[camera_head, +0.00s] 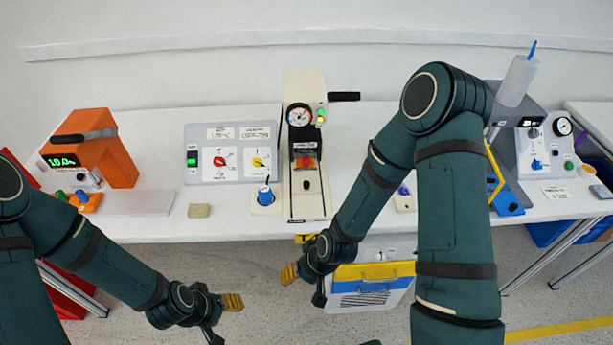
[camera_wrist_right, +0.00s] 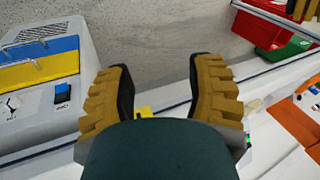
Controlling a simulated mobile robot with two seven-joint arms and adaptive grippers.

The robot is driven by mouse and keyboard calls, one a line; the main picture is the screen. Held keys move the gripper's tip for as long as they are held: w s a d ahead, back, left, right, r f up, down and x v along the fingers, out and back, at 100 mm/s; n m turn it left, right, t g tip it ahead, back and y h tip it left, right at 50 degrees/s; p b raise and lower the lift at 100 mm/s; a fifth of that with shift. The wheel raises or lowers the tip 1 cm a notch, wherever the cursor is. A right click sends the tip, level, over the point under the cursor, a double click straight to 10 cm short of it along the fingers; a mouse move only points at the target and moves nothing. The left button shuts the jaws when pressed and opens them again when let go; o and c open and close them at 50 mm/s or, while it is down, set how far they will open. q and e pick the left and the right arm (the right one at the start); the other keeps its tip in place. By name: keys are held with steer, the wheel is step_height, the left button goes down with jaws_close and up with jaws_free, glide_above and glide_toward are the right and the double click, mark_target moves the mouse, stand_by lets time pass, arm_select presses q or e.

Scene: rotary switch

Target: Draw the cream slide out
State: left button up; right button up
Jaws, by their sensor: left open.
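A tall cream machine (camera_head: 298,95) stands at the middle of the table in the head view. It has a round gauge, a red-orange window and, on its cream front part (camera_head: 316,205), a small dark knob (camera_head: 306,184). I cannot tell for sure which part is the slide. My left gripper (camera_head: 222,318) is open and empty, in front of the table and lower left of the machine. My right gripper (camera_head: 304,286) is in front of the table, below the machine. In the right wrist view its two ridged, yellow-brown fingers (camera_wrist_right: 160,65) are wide apart with nothing between them.
A grey panel with dials (camera_head: 231,135) and a blue knob (camera_head: 265,195) stand left of the machine. An orange device (camera_head: 108,150) is farther left. A blue-yellow-white cabinet (camera_head: 372,290) is below the table. My right arm hides the table right of centre.

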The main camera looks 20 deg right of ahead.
mark_target(307, 183)
steer(key=w+d+r+n, duration=0.1)
steer(key=w+r, duration=0.1)
steer(key=w, duration=0.3)
steer(key=w+d+r+n, duration=0.1)
steer(key=w+r+n, duration=0.1)
steer(key=w, duration=0.2)
steer(key=w+d+r+n, duration=0.1)
steer(key=w+r, duration=0.1)
steer(key=w, duration=0.3)
steer(key=shift+w+d+r+n+t+b, duration=0.3)
steer(key=shift+d+r+t+b, duration=0.05)
steer(key=shift+r+t, duration=0.05)
steer(key=w+d+r+n+t+h, duration=0.1)
steer(key=w+d+r+n+h, duration=0.15)
steer(key=w+d+r, duration=0.55)
steer(key=shift+y, duration=0.25)
steer(key=b+x, duration=0.2)
steer(key=x, duration=1)
steer(key=shift+s+d, duration=0.1)
steer(key=shift+d, duration=0.05)
steer(key=shift+c, duration=0.3)
jaws_close()
